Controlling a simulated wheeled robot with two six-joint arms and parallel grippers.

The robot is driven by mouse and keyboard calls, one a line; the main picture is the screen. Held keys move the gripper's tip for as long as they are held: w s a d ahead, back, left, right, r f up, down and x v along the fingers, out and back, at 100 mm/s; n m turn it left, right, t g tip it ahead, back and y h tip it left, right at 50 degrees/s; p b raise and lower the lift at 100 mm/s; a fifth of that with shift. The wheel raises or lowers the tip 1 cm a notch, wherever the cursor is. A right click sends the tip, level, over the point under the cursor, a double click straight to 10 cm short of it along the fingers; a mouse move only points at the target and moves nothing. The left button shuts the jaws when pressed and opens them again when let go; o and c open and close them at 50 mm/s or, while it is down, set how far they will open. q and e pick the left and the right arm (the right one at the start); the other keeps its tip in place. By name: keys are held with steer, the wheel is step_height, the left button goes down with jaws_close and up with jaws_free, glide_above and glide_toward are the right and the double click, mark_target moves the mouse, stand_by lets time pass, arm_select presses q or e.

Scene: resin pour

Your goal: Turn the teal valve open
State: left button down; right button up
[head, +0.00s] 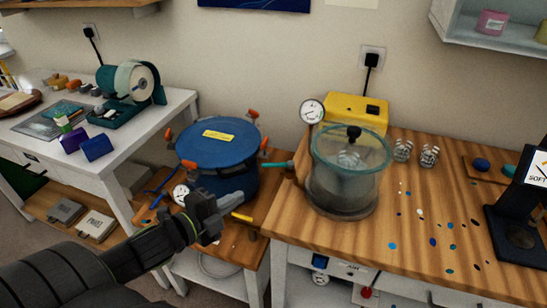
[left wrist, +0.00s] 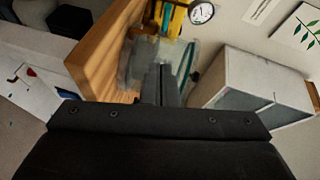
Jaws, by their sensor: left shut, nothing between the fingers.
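The teal valve handle (head: 278,164) sticks out level to the left, between the blue pressure pot and the clear vacuum chamber (head: 345,185) with the teal rim. My left gripper (head: 238,198) is shut and empty. In the head view it appears below and left of the teal handle, in front of the blue pot, apart from the handle. In the left wrist view the gripper fingers (left wrist: 163,85) show in front of the blurred clear chamber. I cannot clearly pick out the valve there. My right gripper is not in view.
The blue pot (head: 217,155) with orange clamps stands on a lower wooden bench. A yellow handle (head: 242,216) lies close to my gripper. A yellow pump (head: 357,107), a gauge (head: 312,111) and glass cups (head: 428,155) stand around the chamber. Coloured spots dot the bench front.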

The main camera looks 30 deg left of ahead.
mark_target(261, 164)
arm_select(q)
steer(key=shift+w+a+r+b+x, duration=0.1)
steer(key=shift+a+b+x, duration=0.25)
steer(key=shift+x, duration=1.75)
steer(key=shift+w+a+r+b+x, duration=0.1)
steer(key=shift+a+x, duration=0.35)
steer(key=shift+x, duration=1.65)
steer(key=shift+w+a+b+x, duration=0.1)
steer(key=shift+a+b+x, duration=0.2)
steer(key=shift+x, duration=1.8)
steer(key=shift+s+a, duration=0.1)
steer(key=w+a+b, duration=0.2)
steer(key=b, duration=0.1)
steer(key=shift+a+f, duration=0.2)
steer(key=shift+s+r, duration=0.1)
steer(key=shift+r, duration=0.2)
